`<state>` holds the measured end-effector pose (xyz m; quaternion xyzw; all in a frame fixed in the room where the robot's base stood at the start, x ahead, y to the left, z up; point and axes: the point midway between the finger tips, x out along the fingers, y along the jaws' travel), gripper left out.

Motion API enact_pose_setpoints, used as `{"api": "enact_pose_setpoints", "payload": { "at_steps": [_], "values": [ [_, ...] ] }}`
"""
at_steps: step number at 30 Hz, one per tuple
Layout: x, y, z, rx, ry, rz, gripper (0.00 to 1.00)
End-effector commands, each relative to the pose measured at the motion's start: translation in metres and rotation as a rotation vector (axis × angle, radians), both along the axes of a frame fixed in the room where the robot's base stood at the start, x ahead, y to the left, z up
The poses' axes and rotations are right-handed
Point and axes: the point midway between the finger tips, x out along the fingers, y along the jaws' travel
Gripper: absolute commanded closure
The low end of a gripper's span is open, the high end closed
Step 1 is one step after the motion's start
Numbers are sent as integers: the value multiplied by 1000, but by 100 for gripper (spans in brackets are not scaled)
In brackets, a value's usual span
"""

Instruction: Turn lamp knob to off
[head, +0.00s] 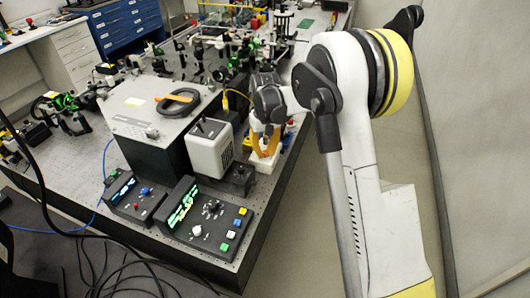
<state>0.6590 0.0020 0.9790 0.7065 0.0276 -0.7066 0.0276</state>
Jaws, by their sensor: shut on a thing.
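My gripper (264,152) points down at the right edge of the bench, just right of the pale box with a vented side. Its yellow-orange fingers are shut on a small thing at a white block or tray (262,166). The fingers mostly hide that thing, and I cannot tell whether it is the lamp knob. A black control box with a green display (183,206) stands at the bench's front corner, with a black knob (213,207), a pale knob (196,231) and several coloured buttons. No knob is readably marked as the lamp knob.
The pale box (210,150) and a small black box (239,178) stand left of my gripper. Left of the green display is a control box with a blue display (124,189). A large grey-topped box (150,112) is behind. Optics crowd the bench's back. Floor right is clear.

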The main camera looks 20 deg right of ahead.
Motion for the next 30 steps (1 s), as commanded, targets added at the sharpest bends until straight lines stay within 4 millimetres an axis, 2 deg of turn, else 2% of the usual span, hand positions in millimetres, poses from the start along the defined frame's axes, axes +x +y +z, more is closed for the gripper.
{"api": "enact_pose_setpoints", "payload": {
  "at_steps": [9, 22, 23, 25, 30],
  "values": [
    [0, 0, 0, 0, -1, 86, 100],
    [0, 0, 0, 0, -1, 95, 100],
    [0, 0, 0, 0, -1, 95, 82],
    [0, 0, 0, 0, -1, 95, 60],
    [0, 0, 0, 0, 0, 94, 59]
  ]
}}
